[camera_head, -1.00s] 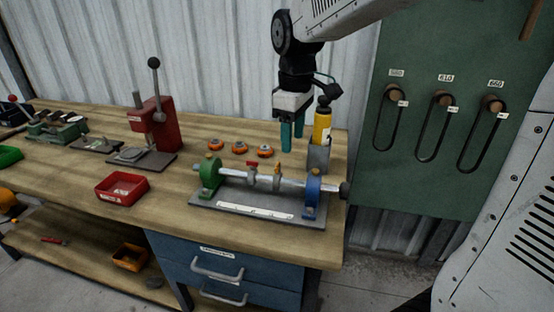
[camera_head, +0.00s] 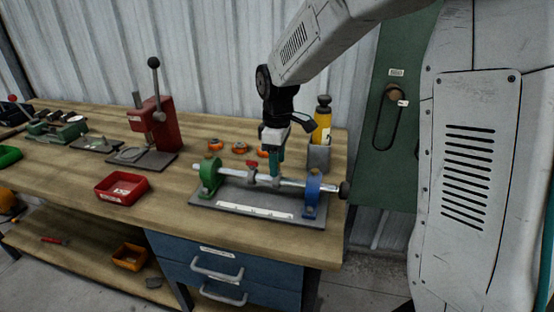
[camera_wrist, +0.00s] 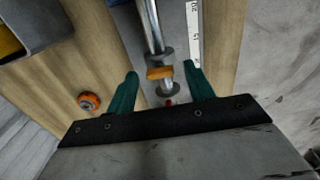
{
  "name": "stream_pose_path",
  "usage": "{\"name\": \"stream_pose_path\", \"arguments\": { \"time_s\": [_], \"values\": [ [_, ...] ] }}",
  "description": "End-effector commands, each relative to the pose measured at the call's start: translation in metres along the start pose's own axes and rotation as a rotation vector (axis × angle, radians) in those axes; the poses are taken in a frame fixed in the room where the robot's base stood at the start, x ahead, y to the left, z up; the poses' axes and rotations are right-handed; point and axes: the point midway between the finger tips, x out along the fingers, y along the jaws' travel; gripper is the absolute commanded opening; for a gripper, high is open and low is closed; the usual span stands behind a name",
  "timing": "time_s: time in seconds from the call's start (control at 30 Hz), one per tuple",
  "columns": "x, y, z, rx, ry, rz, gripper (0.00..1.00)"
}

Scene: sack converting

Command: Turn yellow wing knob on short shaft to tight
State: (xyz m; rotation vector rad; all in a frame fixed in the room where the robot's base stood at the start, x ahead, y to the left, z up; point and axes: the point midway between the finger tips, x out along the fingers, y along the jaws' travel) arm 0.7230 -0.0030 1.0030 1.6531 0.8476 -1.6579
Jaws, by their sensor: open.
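The yellow wing knob (camera_wrist: 159,73) shows in the wrist view beside a grey collar on the bright metal shaft (camera_wrist: 152,28). My gripper (camera_wrist: 162,71) is open, with one teal finger on each side of the knob and gaps between them and it. In the head view my gripper (camera_head: 275,162) points down over the shaft (camera_head: 230,175); its fingers hide the yellow knob there. A red knob (camera_head: 251,164) sits on another collar to the left, and a bit of it shows in the wrist view (camera_wrist: 168,102).
The shaft rests in a green stand (camera_head: 209,177) and a blue stand (camera_head: 312,190) on a grey plate with a scale strip (camera_head: 255,211). Orange discs (camera_head: 215,145) lie behind. A yellow bottle (camera_head: 322,124) in a grey holder stands behind right. A red tray (camera_head: 122,188) sits left.

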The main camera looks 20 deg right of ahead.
Motion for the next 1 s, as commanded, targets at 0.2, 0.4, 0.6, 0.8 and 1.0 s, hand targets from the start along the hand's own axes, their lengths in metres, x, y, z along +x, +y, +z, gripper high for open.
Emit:
{"name": "stream_pose_path", "arguments": {
  "time_s": [0.2, 0.4, 0.6, 0.8, 1.0],
  "values": [
    [0.0004, 0.0001, 0.0002, 0.001, 0.0, 0.0, 0.53],
    [0.0001, 0.0002, 0.0002, 0.001, 0.0, 0.001, 0.08],
    [0.0, 0.0003, 0.0002, 0.008, 0.001, 0.001, 0.08],
    [-0.0002, 0.0003, 0.0001, 0.064, 0.001, 0.001, 0.08],
    [-0.0003, 0.0004, 0.0001, 0.193, 0.001, 0.001, 0.08]
  ]
}}
